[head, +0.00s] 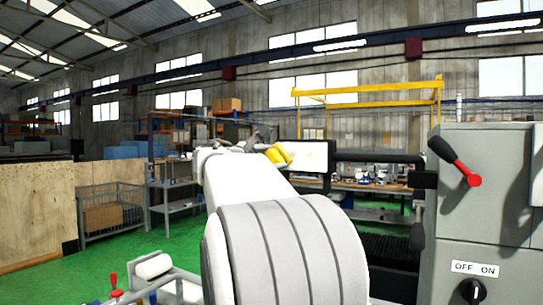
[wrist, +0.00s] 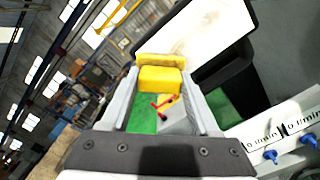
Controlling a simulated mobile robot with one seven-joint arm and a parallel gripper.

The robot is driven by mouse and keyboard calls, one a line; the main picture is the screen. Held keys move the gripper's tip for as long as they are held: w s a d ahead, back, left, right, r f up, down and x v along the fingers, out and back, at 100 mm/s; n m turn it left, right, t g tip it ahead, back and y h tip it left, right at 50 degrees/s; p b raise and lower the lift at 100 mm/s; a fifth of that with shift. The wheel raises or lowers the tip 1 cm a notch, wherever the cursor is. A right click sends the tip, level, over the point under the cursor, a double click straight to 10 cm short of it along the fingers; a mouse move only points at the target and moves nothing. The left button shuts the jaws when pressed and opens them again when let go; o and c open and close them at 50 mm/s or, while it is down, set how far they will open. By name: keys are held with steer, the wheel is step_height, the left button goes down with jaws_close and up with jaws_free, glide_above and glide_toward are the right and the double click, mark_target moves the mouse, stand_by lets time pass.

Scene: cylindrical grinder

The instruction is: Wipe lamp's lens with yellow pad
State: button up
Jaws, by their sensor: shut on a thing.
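The lamp (head: 313,156) is a flat black-framed panel on a black arm from the grey machine at the right. Its lens is bright white, with faint brownish marks in the wrist view (wrist: 205,27). My gripper (head: 270,149) is at the lamp's left edge in the head view. It is shut on the yellow pad (head: 279,155), which shows between the two grey fingers in the wrist view (wrist: 160,79). The pad overlaps the lens's left edge in the head view and lies close by the lens in the wrist view. I cannot tell whether they touch.
The grey machine housing (head: 487,190) with a red-knobbed lever (head: 457,160) and an ON/OFF switch (head: 474,290) stands at the right. A workbench (head: 365,187) is behind the lamp. Green floor is open at the left, before a wire bin (head: 111,208).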

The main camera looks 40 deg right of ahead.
steer(key=shift+w+r, duration=0.1)
steer(key=shift+r, duration=0.05)
steer(key=shift+s+d+b, duration=0.2)
steer(key=shift+s+b, duration=0.15)
steer(key=shift+s, duration=0.25)
steer(key=shift+s+d+b, duration=0.6)
steer(key=shift+s+d, duration=0.1)
steer(key=shift+s, duration=1)
steer(key=shift+s+d+b, duration=0.6)
steer(key=shift+s+d, duration=0.05)
steer(key=shift+s, duration=1)
steer(key=shift+s+d+b, duration=0.6)
steer(key=shift+s+d, duration=0.1)
steer(key=shift+s, duration=1)
steer(key=shift+w+a+p, duration=0.5)
steer(key=shift+w+a, duration=0.25)
steer(key=shift+w, duration=1.15)
steer(key=shift+w+a+p, duration=0.5)
steer(key=shift+w+a, duration=0.3)
steer(key=shift+w, duration=1.1)
steer(key=shift+w+a+p, duration=0.5)
steer(key=shift+w+a, duration=0.25)
steer(key=shift+w, duration=1.15)
steer(key=shift+s+a+b, duration=0.15)
steer(key=shift+a+b, duration=0.1)
steer(key=shift+b, duration=0.05)
steer(key=shift+b+v, duration=0.85)
steer(key=shift+v, duration=1.8)
